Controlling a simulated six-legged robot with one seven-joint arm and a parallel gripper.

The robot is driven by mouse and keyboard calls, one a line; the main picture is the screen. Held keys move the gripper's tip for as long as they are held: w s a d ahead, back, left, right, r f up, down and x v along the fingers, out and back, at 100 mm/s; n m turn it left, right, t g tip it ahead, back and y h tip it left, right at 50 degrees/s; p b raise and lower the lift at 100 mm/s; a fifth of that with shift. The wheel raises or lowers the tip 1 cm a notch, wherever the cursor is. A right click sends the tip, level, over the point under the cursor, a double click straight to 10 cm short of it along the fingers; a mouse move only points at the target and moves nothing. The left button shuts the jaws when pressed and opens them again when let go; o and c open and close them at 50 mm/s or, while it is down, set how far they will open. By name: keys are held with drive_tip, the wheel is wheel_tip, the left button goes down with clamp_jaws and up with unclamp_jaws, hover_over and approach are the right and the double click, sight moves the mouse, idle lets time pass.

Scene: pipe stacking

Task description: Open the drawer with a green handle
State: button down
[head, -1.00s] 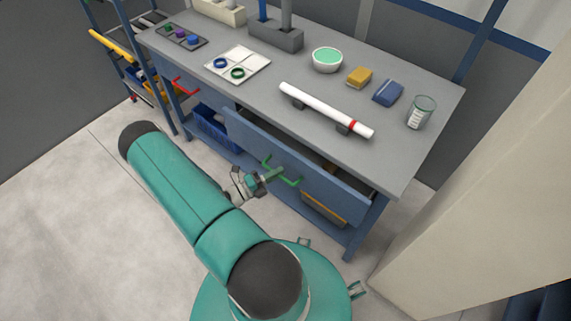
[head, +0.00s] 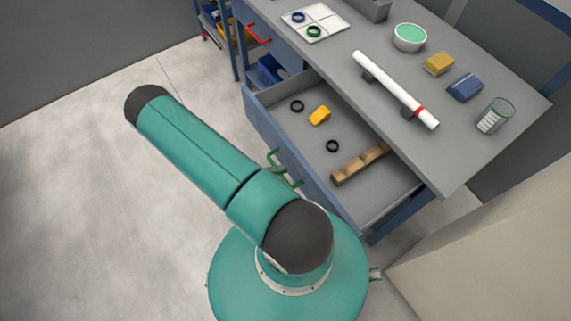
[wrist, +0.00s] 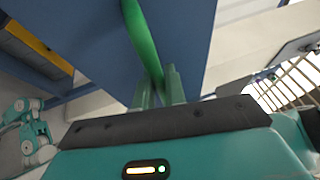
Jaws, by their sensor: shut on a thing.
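The drawer (head: 298,161) with the green handle (head: 284,170) is pulled well out of the bench in the head view, its inside showing. In the wrist view the green handle (wrist: 141,38) runs down the blue drawer front (wrist: 88,25) to between my gripper's fingers. My gripper (wrist: 159,88) is shut on the handle, both fingertips close around its lower part.
The drawer holds two black rings (head: 332,146), a yellow piece (head: 319,115) and a notched wooden block (head: 359,163). The bench top (head: 440,165) carries a white pipe (head: 393,88), a bowl (head: 409,37), two sponge-like blocks and a glass (head: 495,115). A red handle (head: 259,33) is further left. A pale wall (head: 490,215) stands at right.

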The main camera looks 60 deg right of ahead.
drive_tip(key=shift+w, duration=0.1)
drive_tip(key=c, duration=1.5)
unclamp_jaws()
drive_tip(key=shift+o, duration=0.2)
drive_tip(key=shift+a, duration=0.15)
drive_tip(key=v, duration=1.3)
drive_tip(key=shift+w+a+f, duration=0.15)
drive_tip(key=shift+w+a, duration=0.05)
drive_tip(key=shift+w, duration=0.1)
